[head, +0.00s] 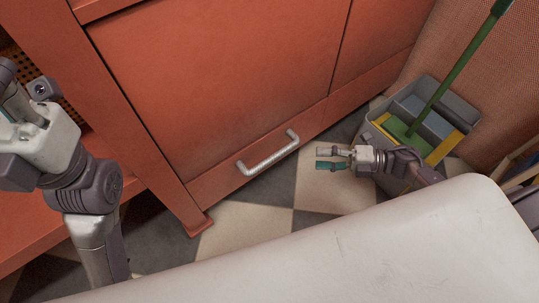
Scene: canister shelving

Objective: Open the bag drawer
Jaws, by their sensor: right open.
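The bag drawer (225,172) is the low red front at the bottom of the red cabinet and looks shut. Its silver bar handle (268,157) runs slantwise across the front. My right gripper (318,158) is open and empty, to the right of the handle and apart from it, with its fingers pointing left toward it.
A grey mop bucket (452,98) with a green-handled mop (455,72) stands behind my right gripper, by the woven wall panel (503,110). The cabinet's foot (201,226) stands on the checkered floor (240,222). Floor in front of the handle is clear.

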